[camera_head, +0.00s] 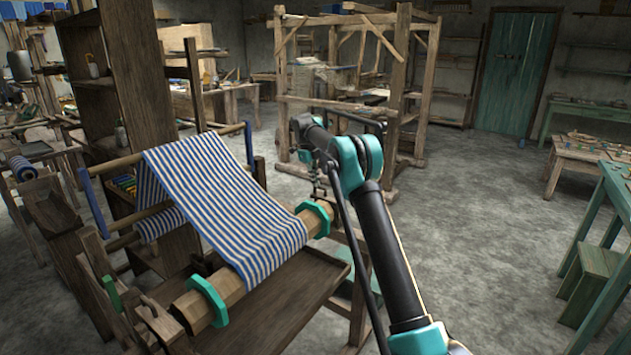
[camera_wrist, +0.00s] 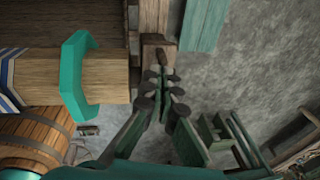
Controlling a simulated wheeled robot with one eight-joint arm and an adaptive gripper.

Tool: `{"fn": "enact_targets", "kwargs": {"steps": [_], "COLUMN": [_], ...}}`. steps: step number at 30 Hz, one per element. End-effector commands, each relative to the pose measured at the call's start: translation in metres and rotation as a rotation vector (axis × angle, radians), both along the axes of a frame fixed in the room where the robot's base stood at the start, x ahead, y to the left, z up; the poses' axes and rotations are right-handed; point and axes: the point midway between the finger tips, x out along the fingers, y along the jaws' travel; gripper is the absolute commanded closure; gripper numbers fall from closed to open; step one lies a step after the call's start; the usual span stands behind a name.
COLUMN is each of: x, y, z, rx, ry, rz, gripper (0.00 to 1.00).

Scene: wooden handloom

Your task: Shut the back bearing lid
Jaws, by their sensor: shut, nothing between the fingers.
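The cloth beam (camera_head: 236,283) is a wooden roller with teal rings and striped blue and white cloth over it. Its back end, with a teal ring (camera_head: 314,219), lies near my gripper (camera_head: 319,186). In the wrist view the beam end (camera_wrist: 105,80) and teal ring (camera_wrist: 77,80) are at left. A small wooden block with a brown peg (camera_wrist: 166,62), seemingly part of the back bearing, lies just beyond my fingertips (camera_wrist: 165,92). I cannot tell clearly which piece is the lid or how far it stands open. My gripper is shut and empty; contact with the block is unclear.
A barrel (camera_wrist: 38,137) shows at lower left of the wrist view. A wooden shelf unit (camera_head: 125,75) stands left of the beam and a large loom frame (camera_head: 400,90) behind it. A green table (camera_head: 612,205) stands at right. The floor (camera_head: 480,230) between is clear.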

Motion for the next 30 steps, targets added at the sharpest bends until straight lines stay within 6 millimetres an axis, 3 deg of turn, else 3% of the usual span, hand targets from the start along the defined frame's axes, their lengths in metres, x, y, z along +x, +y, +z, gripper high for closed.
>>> {"fn": "enact_targets", "kwargs": {"steps": [14,30], "x": [0.000,-0.003], "y": [0.003,0.020], "z": [0.004,0.098], "rx": [0.002,0.001], "ry": [0.000,-0.001], "rz": [0.002,0.000], "gripper": [1.00,1.00]}}
